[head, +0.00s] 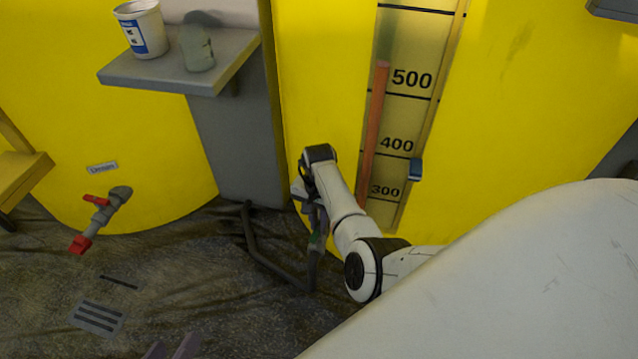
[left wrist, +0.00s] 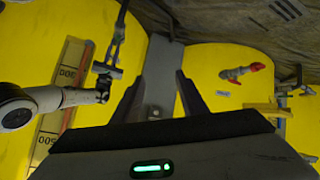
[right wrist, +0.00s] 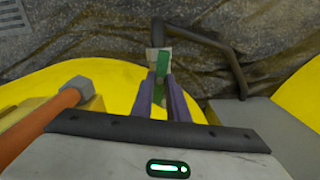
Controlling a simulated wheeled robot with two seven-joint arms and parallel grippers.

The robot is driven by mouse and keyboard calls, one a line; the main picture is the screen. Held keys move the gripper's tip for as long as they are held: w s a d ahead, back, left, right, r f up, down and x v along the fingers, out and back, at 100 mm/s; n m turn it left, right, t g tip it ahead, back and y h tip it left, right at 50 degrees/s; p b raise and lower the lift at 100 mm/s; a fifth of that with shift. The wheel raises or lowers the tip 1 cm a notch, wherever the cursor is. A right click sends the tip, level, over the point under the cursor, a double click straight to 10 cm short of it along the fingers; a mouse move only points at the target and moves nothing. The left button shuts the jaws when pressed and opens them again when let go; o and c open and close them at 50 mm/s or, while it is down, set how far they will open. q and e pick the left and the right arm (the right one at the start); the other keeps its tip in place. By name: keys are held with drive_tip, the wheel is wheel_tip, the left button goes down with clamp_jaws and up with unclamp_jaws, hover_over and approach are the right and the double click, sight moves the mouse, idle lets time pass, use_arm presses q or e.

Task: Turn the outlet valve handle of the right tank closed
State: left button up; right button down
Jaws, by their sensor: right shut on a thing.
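The right tank (head: 520,130) is the yellow one with the level gauge. Low on it, my right gripper (head: 315,228) reaches down to the outlet valve. In the right wrist view the green valve handle (right wrist: 162,62) stands between the purple-grey fingertips of that gripper (right wrist: 162,88), which are shut on it. The fingers and the valve body hide part of the handle, and I cannot tell its angle to the pipe. My left gripper (head: 173,346) shows only its fingertips at the bottom of the head view. In the left wrist view its fingers (left wrist: 161,95) are apart and empty.
A left tank (head: 60,110) carries another valve with a red handle (head: 96,200). A grey shelf (head: 228,48) with a white bucket (head: 143,30) juts out between the tanks. A dark pipe (head: 262,255) runs low beside the right valve. The gauge tube (right wrist: 40,125) is close to my right wrist.

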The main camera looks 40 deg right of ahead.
drive_tip(key=m+p, duration=0.1)
drive_tip(key=m, duration=0.2)
drive_tip(key=shift+a+r+m, duration=0.1)
drive_tip(key=shift+m, duration=0.3)
drive_tip(key=m+p, duration=0.1)
drive_tip(key=m, duration=0.2)
drive_tip(key=shift+m, duration=0.3)
drive_tip(key=m, duration=0.2)
drive_tip(key=shift+m+p, duration=0.3)
drive_tip(key=shift+p, duration=0.1)
drive_tip(key=shift+m, duration=1.1)
use_arm(q)
drive_tip(key=shift+s+a+f+g+y, duration=0.15)
drive_tip(key=shift+a+f+g+y, duration=0.2)
drive_tip(key=shift+a+f, duration=0.3)
drive_tip(key=shift+s+a+f+g+y, duration=0.1)
drive_tip(key=shift+a+f+g+y, duration=0.25)
drive_tip(key=shift+f, duration=0.35)
use_arm(e)
drive_tip(key=shift+m, duration=0.9)
drive_tip(key=c, duration=1.7)
unclamp_jaws()
